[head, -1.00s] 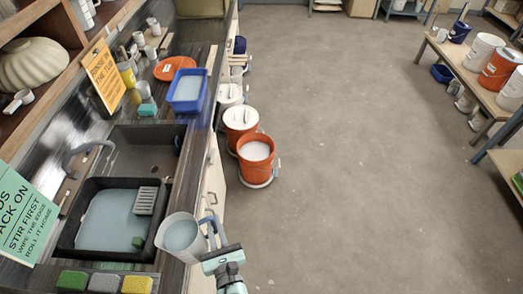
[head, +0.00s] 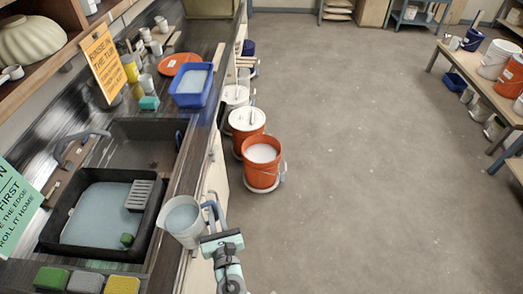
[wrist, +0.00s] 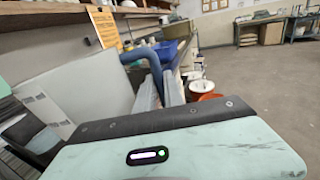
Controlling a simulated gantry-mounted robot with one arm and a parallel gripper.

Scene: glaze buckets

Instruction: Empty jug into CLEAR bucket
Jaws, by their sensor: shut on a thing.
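My gripper (head: 214,222) is shut on the blue handle of a white jug (head: 184,228). The jug is upright at the counter's front edge, right of the black tub, with pale blue liquid inside. In the wrist view the jug (wrist: 75,100) fills the left side, and my fingers (wrist: 160,92) close on its handle. An open orange bucket (head: 261,176) with pale liquid stands on the floor by the cabinets. Behind it are a lidded orange bucket (head: 246,128) and a lidded white bucket (head: 234,97). I cannot read any CLEAR label on them.
A black tub (head: 150,222) of bluish water sits in the sink, with a grey grate and green sponge. A blue basin (head: 192,86) stands on the counter. Sponges (head: 85,281) line the near edge. The floor (head: 370,180) right of the buckets is clear; a bench (head: 486,95) holds more buckets.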

